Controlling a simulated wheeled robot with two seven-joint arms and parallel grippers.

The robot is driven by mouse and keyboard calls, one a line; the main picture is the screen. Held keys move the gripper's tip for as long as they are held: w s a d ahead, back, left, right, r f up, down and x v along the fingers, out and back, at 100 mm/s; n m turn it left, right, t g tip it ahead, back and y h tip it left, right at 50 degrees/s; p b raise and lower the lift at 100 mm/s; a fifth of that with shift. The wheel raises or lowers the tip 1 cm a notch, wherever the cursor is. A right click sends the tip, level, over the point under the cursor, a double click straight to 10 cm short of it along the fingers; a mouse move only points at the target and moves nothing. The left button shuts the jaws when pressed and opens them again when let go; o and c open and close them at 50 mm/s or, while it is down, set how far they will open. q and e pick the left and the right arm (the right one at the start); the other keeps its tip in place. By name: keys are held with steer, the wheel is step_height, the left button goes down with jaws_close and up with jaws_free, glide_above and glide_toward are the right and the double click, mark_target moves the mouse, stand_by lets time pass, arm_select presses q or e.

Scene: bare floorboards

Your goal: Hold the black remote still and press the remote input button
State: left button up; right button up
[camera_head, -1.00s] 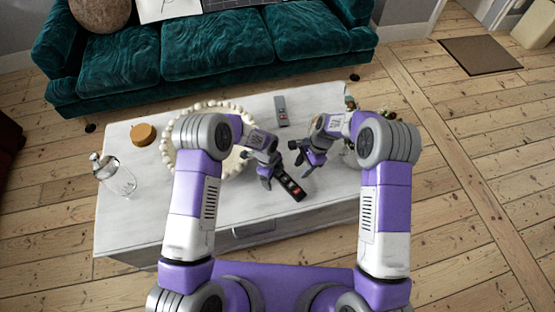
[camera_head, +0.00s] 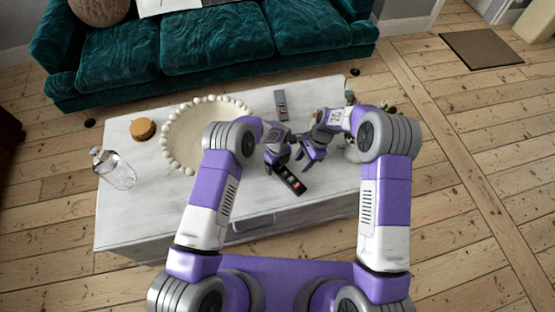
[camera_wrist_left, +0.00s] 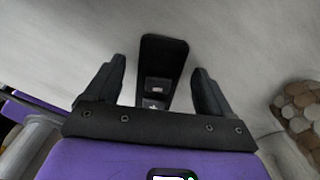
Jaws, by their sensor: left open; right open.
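The black remote (camera_head: 288,179) lies on the white table (camera_head: 130,220), slanting, with red and pale buttons showing. In the left wrist view the remote (camera_wrist_left: 162,68) lies between the two open fingers of my left gripper (camera_wrist_left: 157,88), with a gap on both sides. In the head view my left gripper (camera_head: 276,160) is over the remote's upper left end and hides part of it. My right gripper (camera_head: 307,158) is open just up and to the right of the remote, apart from it. The small button markings are too blurred to read.
A grey remote (camera_head: 281,104) lies farther back on the table. A plant (camera_head: 350,98) is by the right arm. A green sofa (camera_head: 210,50) is behind.

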arm_select(q)
steer(key=shift+f, duration=0.15)
steer(key=c, duration=1.2)
arm_select(e)
jaws_close()
stand_by(1.4)
